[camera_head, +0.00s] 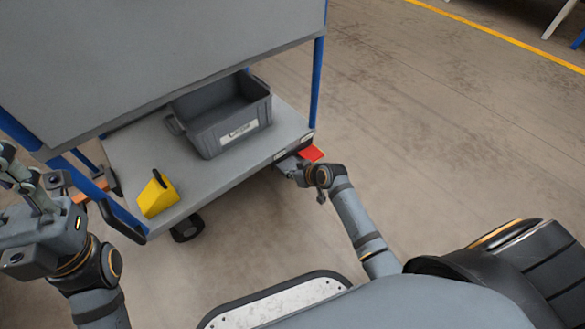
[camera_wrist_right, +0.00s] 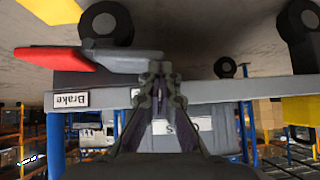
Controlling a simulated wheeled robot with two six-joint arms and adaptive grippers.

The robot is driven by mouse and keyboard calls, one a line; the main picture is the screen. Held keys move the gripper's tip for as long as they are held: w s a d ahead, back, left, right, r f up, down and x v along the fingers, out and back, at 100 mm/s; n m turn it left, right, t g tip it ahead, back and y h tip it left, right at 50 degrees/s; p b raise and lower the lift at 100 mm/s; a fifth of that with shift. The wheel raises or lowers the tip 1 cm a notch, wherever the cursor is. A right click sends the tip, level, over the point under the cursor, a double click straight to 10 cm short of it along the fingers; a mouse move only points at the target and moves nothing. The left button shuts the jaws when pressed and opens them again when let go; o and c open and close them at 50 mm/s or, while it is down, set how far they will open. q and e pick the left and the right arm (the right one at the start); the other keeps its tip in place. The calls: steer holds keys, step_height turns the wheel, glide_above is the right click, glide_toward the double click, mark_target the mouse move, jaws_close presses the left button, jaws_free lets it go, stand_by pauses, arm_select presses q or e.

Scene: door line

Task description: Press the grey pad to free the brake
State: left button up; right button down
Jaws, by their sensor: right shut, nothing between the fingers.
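The grey pad (camera_head: 286,164) sticks out low at the cart's right end, beside the red pad (camera_head: 312,153). In the right wrist view the grey pad (camera_wrist_right: 120,57) lies right of the red pad (camera_wrist_right: 55,58), near a "Brake" label (camera_wrist_right: 71,100). My right gripper (camera_head: 296,174) is shut and empty at the grey pad. In the wrist view its fingertips (camera_wrist_right: 161,72) overlap the pad's right end; I cannot tell whether they touch. My left gripper (camera_head: 28,185) is at the left edge, away from the pads; its finger opening is unclear.
The cart's lower shelf (camera_head: 145,155) carries a grey bin (camera_head: 225,115) and a yellow block-like object (camera_head: 157,195). A large grey upper panel (camera_head: 150,50) and blue posts (camera_head: 317,80) rise above it. Dark wheels (camera_head: 187,228) are underneath.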

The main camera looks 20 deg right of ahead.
steer(key=shift+s+a+f+n+t+h+p, duration=0.15)
steer(key=shift+a+f+n+h+p, duration=0.15)
steer(key=shift+f+p, duration=0.25)
steer(key=shift+a+f+n+t+h+p, duration=0.1)
steer(key=shift+a+f+h+p, duration=0.05)
steer(key=shift+f+h+p, duration=0.3)
steer(key=shift+s+a+f+n+t+h+p, duration=0.15)
steer(key=shift+a+f+n+h+p, duration=0.1)
steer(key=shift+f+p, duration=0.35)
steer(key=shift+f, duration=0.15)
